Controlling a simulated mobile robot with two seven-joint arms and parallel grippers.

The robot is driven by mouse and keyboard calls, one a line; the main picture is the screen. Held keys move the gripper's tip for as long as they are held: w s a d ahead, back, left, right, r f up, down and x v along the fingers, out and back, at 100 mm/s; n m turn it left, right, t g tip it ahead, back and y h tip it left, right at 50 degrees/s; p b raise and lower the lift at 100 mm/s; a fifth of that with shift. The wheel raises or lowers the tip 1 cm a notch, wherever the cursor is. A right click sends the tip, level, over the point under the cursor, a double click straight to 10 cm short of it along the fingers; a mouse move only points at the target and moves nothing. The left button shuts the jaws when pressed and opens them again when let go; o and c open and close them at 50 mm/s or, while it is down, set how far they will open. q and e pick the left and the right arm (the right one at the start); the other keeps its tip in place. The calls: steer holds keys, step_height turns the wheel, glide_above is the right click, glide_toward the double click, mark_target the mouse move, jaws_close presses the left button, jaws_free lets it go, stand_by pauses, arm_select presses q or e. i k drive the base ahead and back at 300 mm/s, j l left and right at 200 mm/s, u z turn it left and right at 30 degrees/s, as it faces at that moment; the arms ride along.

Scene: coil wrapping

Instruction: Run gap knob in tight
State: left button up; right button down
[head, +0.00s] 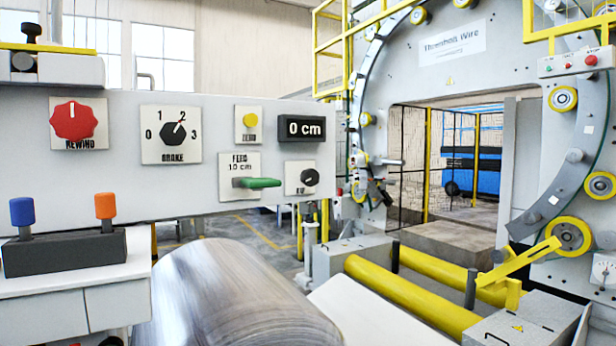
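A small round black knob (310,177) sits on a white plate at the lower right of the grey control panel (220,115) in the head view. Its label is too small to read surely, so I cannot confirm that it is the gap knob. No gripper is touching it. Neither of my grippers is in view.
The panel also carries a red REWIND knob (74,120), a BRAKE selector (174,134), a yellow button (250,121), a "0 cm" display (303,129) and a green FEED lever (256,183). A metal coil (235,295) lies below. Yellow rollers (410,298) stand right.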

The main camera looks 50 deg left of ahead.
mark_target(309, 177)
steer(key=i+l+u, duration=0.15)
steer(key=i+u, duration=0.3)
steer(key=i+l+u, duration=0.2)
steer(key=u, duration=0.25)
steer(key=i+l+u, duration=0.25)
steer(key=l+u, duration=0.2)
steer(key=i+l+u, duration=0.2)
steer(key=l+u, duration=0.25)
steer(key=i+l+u, duration=0.15)
steer(key=l, duration=0.2)
steer(key=l+u, duration=0.2)
steer(key=l, duration=0.2)
